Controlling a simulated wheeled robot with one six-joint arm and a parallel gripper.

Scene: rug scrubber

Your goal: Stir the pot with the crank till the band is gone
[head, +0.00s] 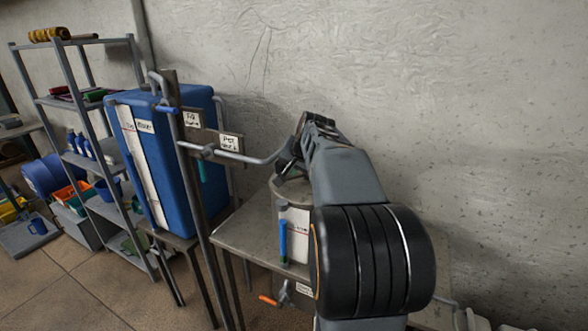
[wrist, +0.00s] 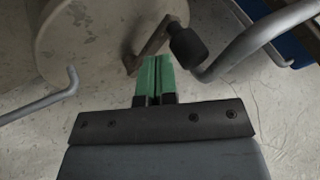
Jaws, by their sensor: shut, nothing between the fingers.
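The pot (head: 295,221) stands on a grey metal bench, partly hidden behind my arm; its pale round top (wrist: 95,38) fills the upper left of the wrist view. A crank with a brown bar (wrist: 150,46) and black knob (wrist: 187,45) shows over the edge of that top. My gripper (wrist: 154,58) has green fingers closed together, empty, just beside the bar and left of the knob; I cannot tell if they touch. In the head view, my arm hides most of the gripper. I cannot make out a band.
A grey bent pipe (wrist: 258,38) passes close to the right of the knob, and another grey rod (wrist: 42,97) lies to the left. A blue tank (head: 190,165) and a post with small signs (head: 230,143) stand left of the bench (head: 240,238). A concrete wall is behind.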

